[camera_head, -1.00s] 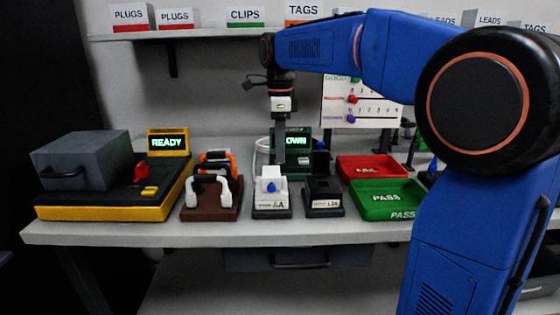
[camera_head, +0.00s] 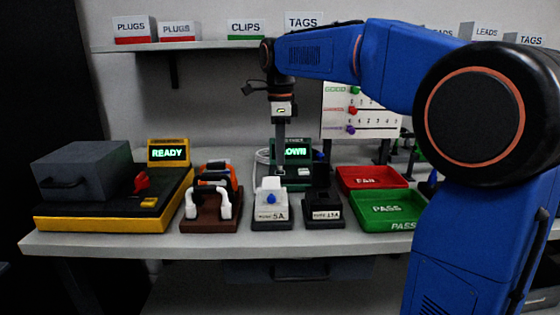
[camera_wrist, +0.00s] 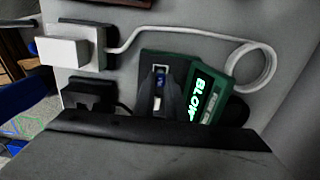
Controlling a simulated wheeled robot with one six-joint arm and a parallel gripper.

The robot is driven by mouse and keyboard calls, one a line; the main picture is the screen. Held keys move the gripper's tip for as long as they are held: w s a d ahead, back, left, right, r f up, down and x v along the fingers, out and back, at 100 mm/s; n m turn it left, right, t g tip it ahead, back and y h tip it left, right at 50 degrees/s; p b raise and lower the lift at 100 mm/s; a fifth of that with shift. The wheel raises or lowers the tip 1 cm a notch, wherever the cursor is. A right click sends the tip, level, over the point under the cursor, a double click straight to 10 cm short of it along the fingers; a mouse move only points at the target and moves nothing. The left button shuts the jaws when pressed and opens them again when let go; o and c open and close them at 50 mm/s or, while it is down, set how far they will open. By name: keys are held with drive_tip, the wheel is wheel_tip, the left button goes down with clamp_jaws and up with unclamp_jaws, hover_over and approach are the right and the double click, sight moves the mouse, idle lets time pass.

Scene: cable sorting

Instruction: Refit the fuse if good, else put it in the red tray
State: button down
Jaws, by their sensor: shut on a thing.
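My gripper (camera_head: 280,170) points down at the green tester (camera_head: 306,152), whose lit display shows "LOWN" with its left end covered. In the wrist view the tester (camera_wrist: 203,100) reads "BLOW", its end cut off. My gripper's jaws (camera_wrist: 160,98) are shut beside its dark cradle, on a small blue and white piece (camera_wrist: 160,70) that looks like the fuse. I cannot tell whether it still touches the cradle. The 5A holder (camera_head: 271,212) has a white top with a blue mark. The black 13A holder (camera_head: 323,207) stands right of it. The red tray (camera_head: 372,178) is marked "FAIL".
A green "PASS" tray (camera_head: 388,209) lies in front of the red one. A brown stand (camera_head: 211,218) with white, black and orange handles is left of the holders. A yellow-based unit (camera_head: 110,222) reads "READY". A chart (camera_head: 360,110) stands behind. White cable (camera_wrist: 250,65) coils near the tester.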

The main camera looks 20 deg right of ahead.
wheel_tip(320, 180, up, 11)
idle(0.8)
drive_tip(key=shift+r, duration=0.1)
